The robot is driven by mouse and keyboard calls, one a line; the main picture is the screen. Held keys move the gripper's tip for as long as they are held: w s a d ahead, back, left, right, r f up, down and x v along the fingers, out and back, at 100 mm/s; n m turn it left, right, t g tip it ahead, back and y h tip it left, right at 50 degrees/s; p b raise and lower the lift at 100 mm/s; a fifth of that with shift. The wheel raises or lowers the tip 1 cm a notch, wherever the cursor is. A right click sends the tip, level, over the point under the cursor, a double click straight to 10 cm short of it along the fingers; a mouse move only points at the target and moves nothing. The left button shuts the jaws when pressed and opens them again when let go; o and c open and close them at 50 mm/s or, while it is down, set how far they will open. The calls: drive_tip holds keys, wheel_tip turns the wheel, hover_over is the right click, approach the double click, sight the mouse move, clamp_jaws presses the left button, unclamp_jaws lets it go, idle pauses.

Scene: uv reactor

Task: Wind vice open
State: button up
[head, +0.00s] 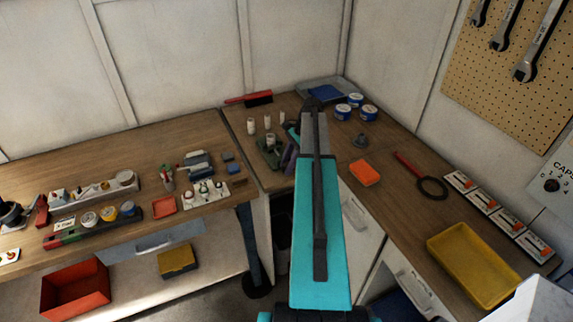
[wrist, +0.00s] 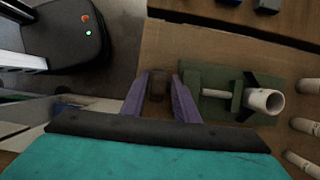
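The vice is a green body (wrist: 208,78) on the wooden bench, right of my gripper in the wrist view. It has a pale screw rod (wrist: 214,93), a dark-edged jaw and a white tube (wrist: 264,101) at its right end. In the head view the vice (head: 268,146) is small and partly behind my arm. My gripper (wrist: 159,76) has two purple fingers, apart, beside the vice's left end. The right finger hides the vice's left end.
White tubes (head: 251,125) stand close to the vice. A red-handled brush (head: 249,98) lies behind, with blue-labelled tins (head: 343,112) and an orange tray (head: 364,173) to the right. The bench edge drops to the floor left of my gripper in the wrist view.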

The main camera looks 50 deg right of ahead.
clamp_jaws()
drive_tip(key=shift+a, duration=0.2)
drive_tip(key=shift+d, duration=0.1)
drive_tip(key=shift+w+h, duration=0.1)
drive_tip(key=shift+h, duration=0.2)
